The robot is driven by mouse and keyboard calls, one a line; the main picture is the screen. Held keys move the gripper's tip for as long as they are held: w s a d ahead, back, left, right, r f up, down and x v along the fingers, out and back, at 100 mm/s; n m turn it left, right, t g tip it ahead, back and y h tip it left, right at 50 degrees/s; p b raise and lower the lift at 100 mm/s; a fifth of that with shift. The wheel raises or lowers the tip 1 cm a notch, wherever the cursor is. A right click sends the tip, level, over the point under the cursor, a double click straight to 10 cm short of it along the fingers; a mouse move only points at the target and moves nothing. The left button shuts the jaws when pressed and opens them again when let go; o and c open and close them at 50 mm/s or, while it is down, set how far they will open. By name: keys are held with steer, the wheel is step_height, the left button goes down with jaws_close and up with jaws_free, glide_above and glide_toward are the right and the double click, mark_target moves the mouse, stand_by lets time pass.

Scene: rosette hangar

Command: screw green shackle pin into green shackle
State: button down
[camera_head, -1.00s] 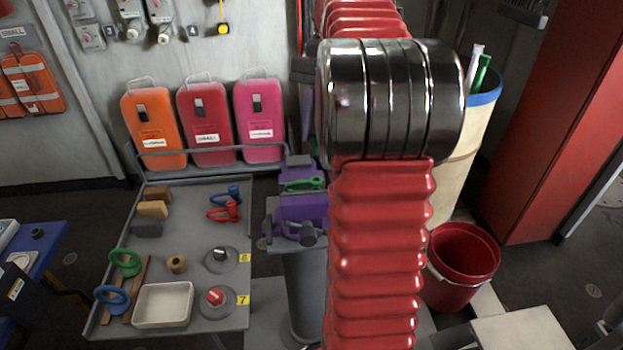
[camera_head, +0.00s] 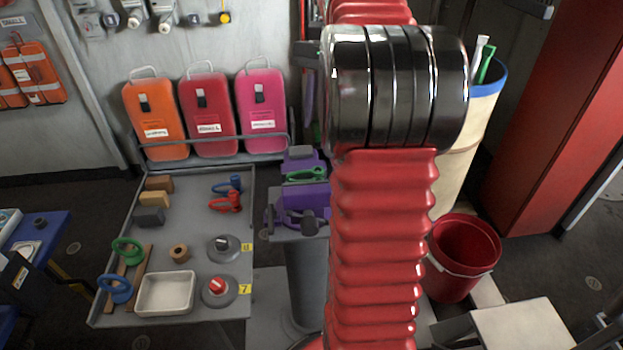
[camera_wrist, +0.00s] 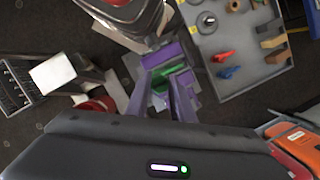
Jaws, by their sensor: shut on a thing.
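The green shackle (camera_head: 305,174) sits in the purple vise (camera_head: 303,200) on a grey pedestal, left of my arm in the head view. In the wrist view green also shows low among the purple parts, on the shackle (camera_wrist: 177,70). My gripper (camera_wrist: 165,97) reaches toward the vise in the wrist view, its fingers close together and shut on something. The green shackle pin is the likely held thing, but I cannot make out its shape clearly. My red arm hides most of the gripper in the head view. I cannot tell whether pin and shackle touch.
A grey table (camera_head: 200,250) left of the vise holds a red shackle (camera_head: 226,202), a blue shackle (camera_head: 228,184), knobs, blocks and a white tray (camera_head: 165,294). Three cases (camera_head: 206,118) stand behind. A red bucket (camera_head: 463,258) and a tall bin (camera_head: 462,150) stand right.

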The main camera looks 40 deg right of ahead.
mark_target(318, 142)
steer(key=shift+r, duration=1)
steer(key=shift+s+a, duration=0.1)
steer(key=shift+f, duration=4.35)
steer(key=shift+f, duration=1.65)
stand_by(0.9)
